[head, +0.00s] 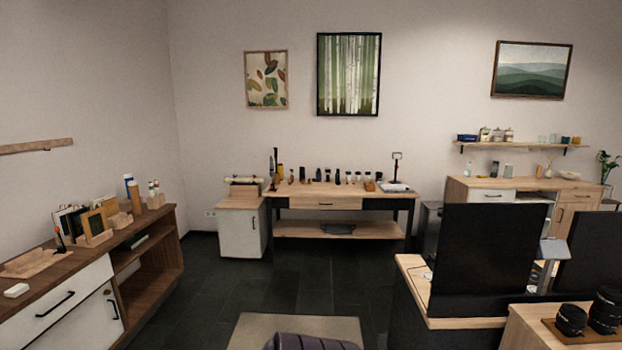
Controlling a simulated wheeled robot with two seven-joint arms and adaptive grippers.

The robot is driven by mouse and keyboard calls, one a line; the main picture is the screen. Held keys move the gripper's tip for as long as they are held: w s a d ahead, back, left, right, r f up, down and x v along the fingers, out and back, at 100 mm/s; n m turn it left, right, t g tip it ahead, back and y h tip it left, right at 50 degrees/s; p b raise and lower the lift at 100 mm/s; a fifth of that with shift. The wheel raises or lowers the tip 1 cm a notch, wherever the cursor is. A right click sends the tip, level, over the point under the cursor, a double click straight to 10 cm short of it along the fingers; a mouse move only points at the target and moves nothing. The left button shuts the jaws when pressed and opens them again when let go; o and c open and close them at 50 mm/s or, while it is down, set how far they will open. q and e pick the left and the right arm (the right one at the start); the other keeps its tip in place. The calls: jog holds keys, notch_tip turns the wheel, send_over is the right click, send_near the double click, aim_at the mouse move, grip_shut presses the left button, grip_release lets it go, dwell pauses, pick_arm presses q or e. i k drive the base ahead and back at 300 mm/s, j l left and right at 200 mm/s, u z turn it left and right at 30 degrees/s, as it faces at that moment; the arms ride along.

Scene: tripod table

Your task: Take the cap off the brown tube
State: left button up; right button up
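No brown tube can be made out for certain from here. An upright tan tube (135,197) stands on the dark wooden sideboard at the left, close to another upright tube with a blue top (128,180). On the far workbench an upright orange-brown item (280,172) stands at the left end, too small to tell what it is. Neither of my grippers is in view.
The wooden sideboard (148,229) runs along the left, with book holders and small trays. The workbench (340,190) at the back wall holds several small bottles. Desks with dark monitors (487,258) block the right. Dark tiled floor (220,270) lies open between them.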

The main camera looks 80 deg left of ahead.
aim_at(134, 194)
jog(key=u, duration=0.6)
jog(key=i+j+u, duration=0.1)
jog(key=j+u, duration=0.15)
jog(key=j, duration=0.2)
jog(key=i+j+u, duration=0.25)
jog(key=j, duration=0.15)
jog(key=i+j+u, duration=0.1)
jog(key=j+u, duration=0.2)
jog(key=j, duration=0.15)
jog(key=i+j+u, duration=0.2)
jog(key=u, duration=0.25)
jog(key=i+j+u, duration=0.6)
jog(key=u, duration=0.15)
jog(key=i+u, duration=0.55)
jog(key=i, duration=0.7)
jog(key=i+l+u, duration=0.1)
jog(key=i+u, duration=0.2)
jog(key=i+l+u, duration=0.3)
jog(key=i, duration=0.15)
jog(key=i+l+u, duration=0.2)
jog(key=i+u, duration=0.2)
jog(key=i+l+u, duration=0.3)
jog(key=u, duration=0.15)
